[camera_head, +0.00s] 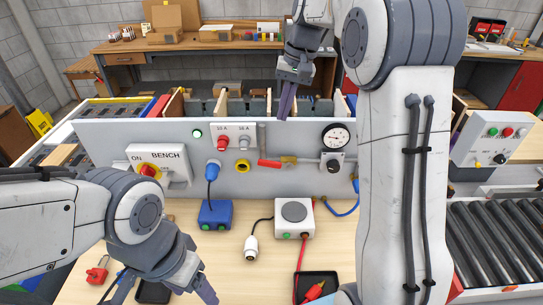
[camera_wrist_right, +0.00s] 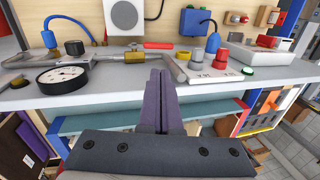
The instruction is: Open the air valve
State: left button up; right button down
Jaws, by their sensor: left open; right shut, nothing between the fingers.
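The air valve is a brass body (camera_head: 289,160) on a pipe on the grey panel. Its red lever (camera_head: 269,163) points left, roughly in line with the pipe. In the right wrist view the brass body (camera_wrist_right: 135,58) and red lever (camera_wrist_right: 158,45) show beyond the fingertips. My right gripper (camera_head: 286,117) is shut and empty, pointing down at the panel's top edge, above the valve and apart from it. Its closed fingers (camera_wrist_right: 160,75) also show in the right wrist view. My left gripper (camera_head: 162,290) is open and empty, low over the table at the left.
A pressure gauge (camera_head: 336,137) sits right of the valve. The panel also carries a BENCH switch (camera_head: 150,170), a red and a grey knob, and a blue plug (camera_head: 212,170). A blue box (camera_head: 215,214) and a white box (camera_head: 294,218) stand on the table below.

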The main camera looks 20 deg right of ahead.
aim_at(266, 161)
jog(key=shift+n, duration=0.3)
jog(key=p+x, duration=0.3)
jog(key=x, duration=1)
jog(key=shift+a+f, duration=0.2)
jog(key=shift+f, duration=0.25)
jog(key=shift+w+a+f+b, duration=0.2)
jog(key=shift+a+f+b, duration=0.35)
jog(key=shift+f, duration=0.25)
jog(key=shift+r+p, duration=0.15)
jog(key=shift+p, duration=0.15)
jog(key=shift+p+v, duration=0.65)
jog(key=shift+v, duration=0.15)
